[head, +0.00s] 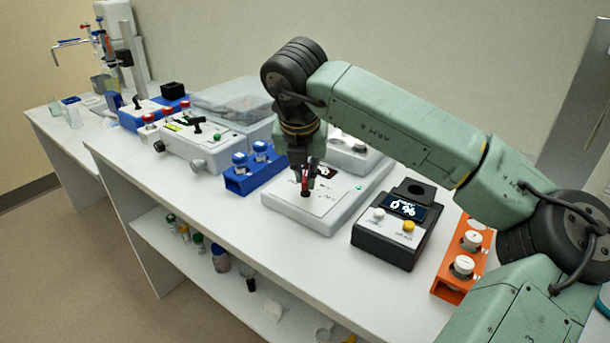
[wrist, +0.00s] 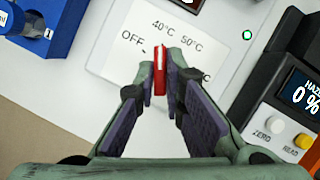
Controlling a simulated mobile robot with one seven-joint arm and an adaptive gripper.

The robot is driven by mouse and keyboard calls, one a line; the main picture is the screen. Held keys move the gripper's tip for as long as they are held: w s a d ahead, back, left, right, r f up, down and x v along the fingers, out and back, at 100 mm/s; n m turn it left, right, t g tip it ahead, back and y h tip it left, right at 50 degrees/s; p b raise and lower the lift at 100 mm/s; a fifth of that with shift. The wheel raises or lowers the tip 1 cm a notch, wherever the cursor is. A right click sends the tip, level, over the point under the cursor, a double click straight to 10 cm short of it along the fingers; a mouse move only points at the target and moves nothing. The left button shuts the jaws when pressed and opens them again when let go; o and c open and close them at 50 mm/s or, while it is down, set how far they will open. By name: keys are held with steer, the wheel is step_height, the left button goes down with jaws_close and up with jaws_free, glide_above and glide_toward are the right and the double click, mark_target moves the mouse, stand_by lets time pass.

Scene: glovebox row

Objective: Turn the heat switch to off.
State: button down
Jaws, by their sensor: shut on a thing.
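The heat switch is a narrow red handle (wrist: 159,78) on a white labelled plate (wrist: 112,62). The plate bears OFF at the left, 40°C and 50°C at the top, and another °C mark partly hidden at the right by my finger. My gripper (wrist: 160,72) is shut on the red handle from both sides. The handle stands nearly upright in the wrist view; which mark it is set to I cannot tell. In the head view my gripper (head: 306,188) reaches down onto the white device (head: 283,205), with a bit of red showing between its fingers.
A black meter (head: 385,243) with a display and two buttons stands close on the right. A blue vial rack (head: 240,183) stands on the left. An orange rack (head: 446,284) is farther right. A green light (wrist: 247,35) glows on the white device.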

steer(key=n+y+b, duration=0.1)
steer(key=n+b, duration=0.1)
steer(key=n, duration=0.2)
steer(key=shift+d+f+b, duration=0.1)
steer(key=shift+b, duration=0.2)
steer(key=shift+w+d+n+y+b, duration=0.15)
steer(key=shift+n+y, duration=0.3)
steer(key=shift+n, duration=0.55)
steer(key=shift+s+a+n+y+b, duration=0.15)
steer(key=shift+n+y, duration=0.3)
steer(key=shift+n, duration=0.55)
steer(key=shift+w+d+g, duration=0.1)
steer(key=shift+g, duration=0.2)
steer(key=c, duration=1.7)
jaws_free()
steer(key=v, duration=1.2)
steer(key=shift+d, duration=0.15)
